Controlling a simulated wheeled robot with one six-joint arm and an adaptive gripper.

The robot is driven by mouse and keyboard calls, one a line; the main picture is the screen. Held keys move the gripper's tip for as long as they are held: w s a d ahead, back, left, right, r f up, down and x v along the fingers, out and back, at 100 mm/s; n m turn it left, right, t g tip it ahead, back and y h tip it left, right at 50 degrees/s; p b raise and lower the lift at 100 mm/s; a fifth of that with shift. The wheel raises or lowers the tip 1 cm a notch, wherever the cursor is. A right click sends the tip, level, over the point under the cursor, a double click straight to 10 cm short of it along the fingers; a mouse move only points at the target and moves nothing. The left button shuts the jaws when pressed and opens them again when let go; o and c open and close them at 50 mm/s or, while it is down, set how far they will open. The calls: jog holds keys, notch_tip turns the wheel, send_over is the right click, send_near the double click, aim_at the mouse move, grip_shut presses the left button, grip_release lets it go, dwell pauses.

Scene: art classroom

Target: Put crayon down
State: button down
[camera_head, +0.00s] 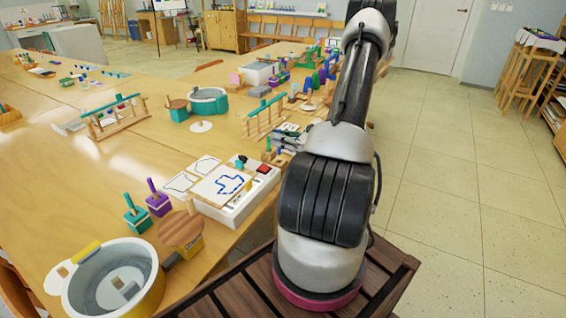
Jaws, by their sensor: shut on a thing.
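My arm (345,110) rises from its base at the lower right and runs up to the top edge. My gripper cannot be made out; the arm's end is out of the picture or hidden behind its links. I cannot pick out a held crayon. Small upright coloured sticks stand on the wooden table (60,195) just left of the arm, too small to identify surely. A white tray (235,212) lies at the table's near right edge, with a sheet bearing a blue outline (222,186) on it.
Wooden racks (117,119) and a teal tub (208,101) stand farther back. Tiled floor (450,190) is open at right.

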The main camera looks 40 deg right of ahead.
aim_at(279, 154)
notch_tip(279, 154, down, 7)
jog(key=shift+r, duration=0.2)
jog(key=shift+f, duration=0.1)
jog(key=c, duration=1.5)
grip_release()
jog(key=shift+c, duration=0.2)
